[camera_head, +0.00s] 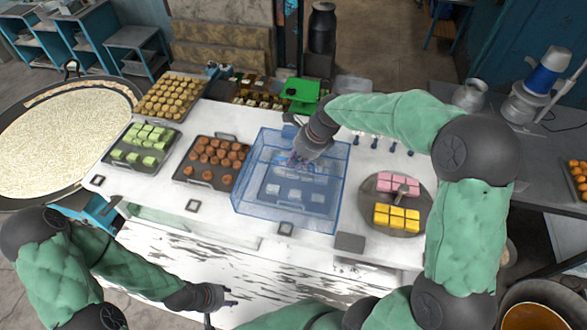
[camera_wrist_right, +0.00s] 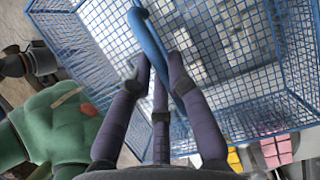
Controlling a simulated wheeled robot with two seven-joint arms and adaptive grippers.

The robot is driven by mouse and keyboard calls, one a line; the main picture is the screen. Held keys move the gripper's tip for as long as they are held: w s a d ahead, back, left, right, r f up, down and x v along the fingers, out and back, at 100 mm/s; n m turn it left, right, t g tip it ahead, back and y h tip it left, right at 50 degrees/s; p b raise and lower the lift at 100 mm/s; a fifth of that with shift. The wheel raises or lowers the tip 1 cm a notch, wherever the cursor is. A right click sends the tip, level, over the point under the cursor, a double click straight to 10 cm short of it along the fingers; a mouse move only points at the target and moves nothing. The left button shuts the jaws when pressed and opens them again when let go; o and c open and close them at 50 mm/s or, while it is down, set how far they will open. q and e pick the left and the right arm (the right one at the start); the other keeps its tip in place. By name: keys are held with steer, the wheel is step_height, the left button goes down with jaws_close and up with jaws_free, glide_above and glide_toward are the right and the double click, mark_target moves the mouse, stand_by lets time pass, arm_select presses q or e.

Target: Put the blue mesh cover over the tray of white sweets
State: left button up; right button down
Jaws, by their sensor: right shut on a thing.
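The blue mesh cover (camera_head: 262,160) is a box-shaped see-through cage in the middle of the white table. My right gripper (camera_head: 298,160) is shut on its blue handle (camera_wrist_right: 149,38) at the top, and the fingers close around that handle in the right wrist view (camera_wrist_right: 163,82). The dark tray of white sweets (camera_head: 283,203) shows through the mesh, in line with the cover. I cannot tell whether the cover's bottom edge touches the table. My left gripper (camera_head: 226,297) is low at the table's front edge, away from the cover; its fingers are too small to read.
A tray of brown sweets (camera_head: 214,163) stands close left of the cover. A round plate (camera_head: 402,208) with pink and yellow sweets is at right. Green sweets (camera_head: 142,144) and golden sweets (camera_head: 170,97) are further left. A green device (camera_head: 302,93) stands behind.

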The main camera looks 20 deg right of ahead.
mark_target(301, 158)
steer(key=w+d, duration=0.1)
steer(key=w, duration=0.1)
steer(key=w+d, duration=0.3)
steer(key=shift+w+d+f, duration=0.1)
steer(key=shift+w+f, duration=0.05)
steer(key=shift+w, duration=0.15)
steer(key=shift+f+b, duration=1.9)
steer(key=shift+f, duration=2.05)
steer(key=c, duration=1.1)
jaws_free()
steer(key=v, duration=1.2)
steer(key=shift+s, duration=0.1)
